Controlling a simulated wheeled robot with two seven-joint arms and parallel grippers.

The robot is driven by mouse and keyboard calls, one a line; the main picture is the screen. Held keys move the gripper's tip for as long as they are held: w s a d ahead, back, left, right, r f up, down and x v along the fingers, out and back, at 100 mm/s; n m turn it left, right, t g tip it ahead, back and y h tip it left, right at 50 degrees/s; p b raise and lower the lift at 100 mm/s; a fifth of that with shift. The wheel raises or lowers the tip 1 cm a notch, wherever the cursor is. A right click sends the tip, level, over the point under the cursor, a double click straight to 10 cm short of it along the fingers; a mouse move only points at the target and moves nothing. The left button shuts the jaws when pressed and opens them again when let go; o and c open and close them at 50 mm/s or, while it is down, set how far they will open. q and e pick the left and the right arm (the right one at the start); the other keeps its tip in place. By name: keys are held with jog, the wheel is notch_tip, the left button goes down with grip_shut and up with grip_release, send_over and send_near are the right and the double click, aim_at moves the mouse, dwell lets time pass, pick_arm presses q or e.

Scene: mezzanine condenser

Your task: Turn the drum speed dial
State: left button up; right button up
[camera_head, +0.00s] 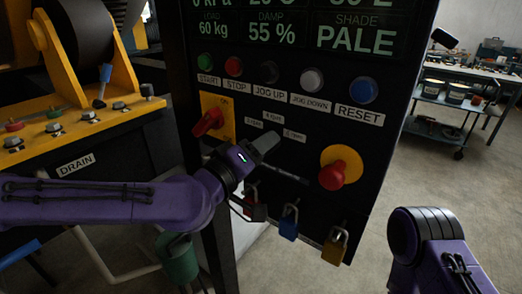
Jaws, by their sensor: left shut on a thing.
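A black control panel (312,176) stands in front of me. My left gripper (266,143) reaches in from the left and is pressed up to the panel's middle, just below several small speed labels (273,117). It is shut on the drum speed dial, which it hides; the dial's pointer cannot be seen. My right gripper is out of view; only a purple link of my right arm shows at the lower right.
A red rotary switch (208,122) on a yellow plate sits left of my left gripper, and a red emergency button (338,175) to its right. Coloured push buttons (312,79) run above. Padlocks (289,224) hang below. A workbench (470,73) stands at the back right.

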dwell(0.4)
pick_arm(q)
jog(key=o, duration=1.1)
jog(key=shift+c, duration=0.2)
jog(key=b+v, duration=0.2)
jog(key=v, duration=0.8)
jog(key=shift+s, duration=0.15)
jog(key=shift+a+n, duration=0.15)
jog(key=shift+n, duration=0.15)
